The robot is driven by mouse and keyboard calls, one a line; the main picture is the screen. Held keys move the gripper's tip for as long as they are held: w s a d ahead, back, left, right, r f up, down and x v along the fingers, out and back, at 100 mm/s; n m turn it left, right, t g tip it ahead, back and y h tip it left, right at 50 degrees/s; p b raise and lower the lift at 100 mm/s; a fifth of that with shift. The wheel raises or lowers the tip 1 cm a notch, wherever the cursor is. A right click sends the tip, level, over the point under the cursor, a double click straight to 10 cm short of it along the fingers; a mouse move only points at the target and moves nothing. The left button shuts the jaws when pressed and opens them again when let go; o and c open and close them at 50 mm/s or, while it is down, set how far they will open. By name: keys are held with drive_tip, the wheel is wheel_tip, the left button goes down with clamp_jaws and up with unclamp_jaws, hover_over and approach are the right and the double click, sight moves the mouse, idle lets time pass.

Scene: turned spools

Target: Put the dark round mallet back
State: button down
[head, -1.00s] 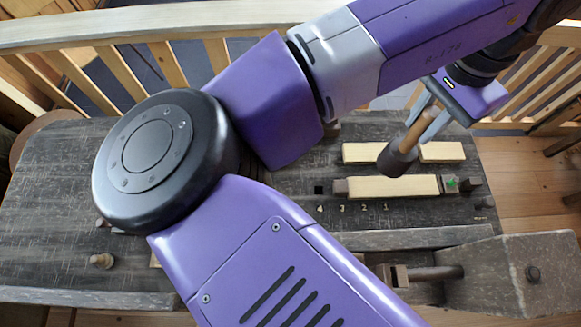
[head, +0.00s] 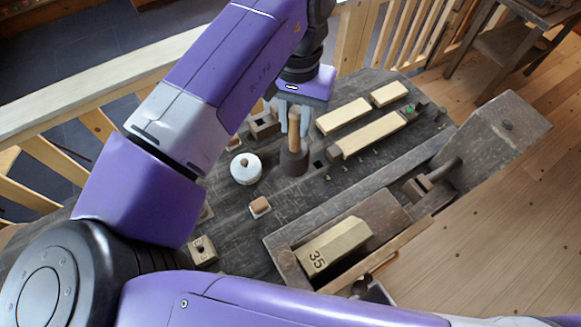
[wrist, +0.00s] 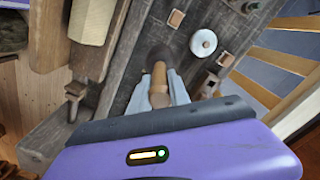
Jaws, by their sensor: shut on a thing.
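The dark round mallet (head: 294,162) has a dark round head and a light wooden handle. My gripper (head: 293,122) is shut on its handle in the head view, and the mallet hangs head down over the bench. Whether its head touches the bench top, I cannot tell. In the wrist view the mallet (wrist: 160,60) points away from my gripper (wrist: 160,90), with its handle between the fingers.
A white round pot (head: 246,169) stands just left of the mallet. Pale wooden bars (head: 372,136) lie to the right. A block marked 35 (head: 334,248) lies in the bench's front trough. A small wood-topped block (head: 259,206) sits nearer. A railing runs behind.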

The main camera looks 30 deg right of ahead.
sight(295, 162)
wheel_tip(295, 162, down, 14)
drive_tip(key=shift+d+f+p, duration=0.15)
drive_tip(key=shift+f+p, duration=0.1)
drive_tip(key=shift+p, duration=0.05)
drive_tip(key=shift+f, duration=0.2)
drive_tip(key=c, duration=1.2)
unclamp_jaws()
drive_tip(key=shift+c, duration=0.2)
wheel_tip(295, 162, up, 12)
drive_tip(key=shift+r+b, duration=0.2)
drive_tip(key=shift+b, duration=0.25)
